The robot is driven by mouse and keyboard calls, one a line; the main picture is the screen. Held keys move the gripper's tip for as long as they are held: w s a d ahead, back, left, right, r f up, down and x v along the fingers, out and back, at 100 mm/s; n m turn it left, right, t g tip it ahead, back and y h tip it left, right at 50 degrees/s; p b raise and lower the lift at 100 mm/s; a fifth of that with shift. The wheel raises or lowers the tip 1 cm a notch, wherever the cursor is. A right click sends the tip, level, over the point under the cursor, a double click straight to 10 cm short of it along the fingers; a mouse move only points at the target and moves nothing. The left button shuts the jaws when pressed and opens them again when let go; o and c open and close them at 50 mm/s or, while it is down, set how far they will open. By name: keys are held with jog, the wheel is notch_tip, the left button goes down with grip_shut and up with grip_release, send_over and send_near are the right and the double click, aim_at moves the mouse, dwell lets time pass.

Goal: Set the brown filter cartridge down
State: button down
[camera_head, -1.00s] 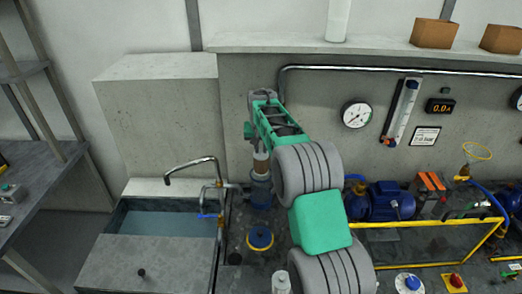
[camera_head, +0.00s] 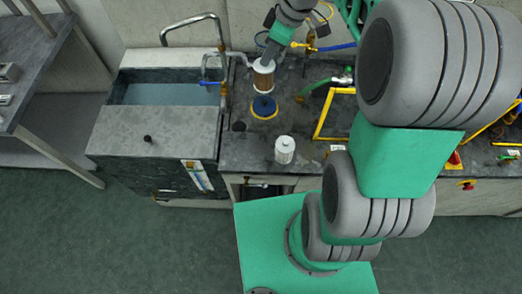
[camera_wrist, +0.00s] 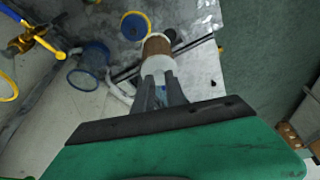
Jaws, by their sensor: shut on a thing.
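The brown filter cartridge (camera_head: 263,80), a brown cylinder with white ends, is below my gripper (camera_head: 268,58) in the head view. My gripper is shut on its near white end. In the wrist view the cartridge (camera_wrist: 157,46) sticks out beyond the fingers of my gripper (camera_wrist: 162,90). It appears upright over the grey worktop (camera_head: 240,157), just behind a blue cap with a yellow ring (camera_head: 264,107). I cannot tell whether its lower end touches anything. A blue, see-through housing (camera_wrist: 88,68) stands apart from it in the wrist view.
A white cartridge-like canister (camera_head: 284,150) stands nearer on the worktop. A water-filled sink (camera_head: 165,92) with metal taps lies left. Bare worktop shows left of the canister.

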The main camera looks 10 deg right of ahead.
jog(key=s+a+f+n+g+b, duration=0.2)
jog(key=s+n, duration=0.4)
jog(key=s, duration=0.7)
jog(key=s+a+f+n+g+b, duration=0.25)
jog(key=s+n, duration=0.35)
jog(key=s, duration=0.6)
jog(key=w+a+f+p, duration=0.3)
jog(key=w+a+f, duration=0.1)
jog(key=w+f, duration=0.9)
jog(key=shift+f, duration=0.4)
jog(key=c, duration=1.4)
grip_release()
jog(key=shift+a+t, duration=0.1)
jog(key=shift+t, duration=0.15)
jog(key=v, duration=1.2)
jog(key=s+d+r+m+t+h, duration=0.1)
jog(key=s+d+m+t, duration=0.1)
jog(key=m, duration=0.6)
jog(key=s+d+r+m+t+h, duration=0.1)
jog(key=d+m, duration=0.3)
jog(key=m, duration=0.4)
jog(key=s+d+r+m+t+h, duration=0.1)
jog(key=s+d+m+t, duration=0.1)
jog(key=m, duration=0.6)
jog(key=shift+s+d+r+t+h+b, duration=0.15)
jog(key=shift+s+d+t+h+b, duration=0.2)
jog(key=shift+s+t, duration=0.25)
